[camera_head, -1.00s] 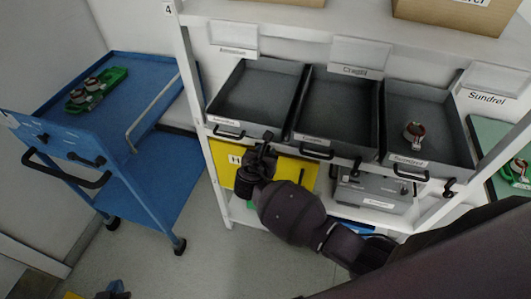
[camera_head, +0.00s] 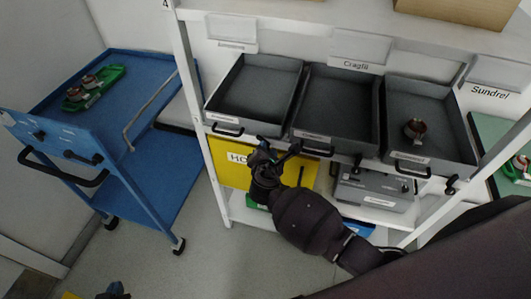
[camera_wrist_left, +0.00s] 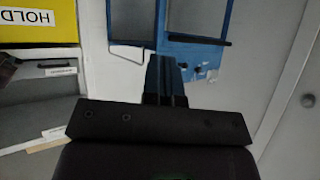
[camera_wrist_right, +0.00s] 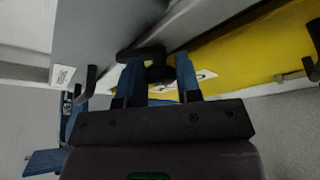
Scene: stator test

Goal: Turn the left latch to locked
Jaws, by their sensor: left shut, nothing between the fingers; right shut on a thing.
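The left latch is a small black lever (camera_wrist_right: 146,54) under the tray shelf, near the left post. In the right wrist view it lies between the blue fingers of my right gripper (camera_wrist_right: 156,72), which is shut on it. In the head view my right gripper (camera_head: 270,152) covers most of this latch, so its exact angle is unclear. Two similar black latches, a middle one (camera_head: 357,161) and a right one (camera_head: 449,184), sit further along the same edge. My left gripper (camera_wrist_left: 165,65) is shut and empty, away from the shelf; part of it shows at the bottom left of the head view (camera_head: 117,289).
Three grey trays stand above: left (camera_head: 238,119), middle (camera_head: 335,133) and right (camera_head: 455,150), with front handles close to the latches. A yellow HOLD panel (camera_head: 225,165) is just below. A blue cart (camera_head: 150,190) stands left, with clear floor between.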

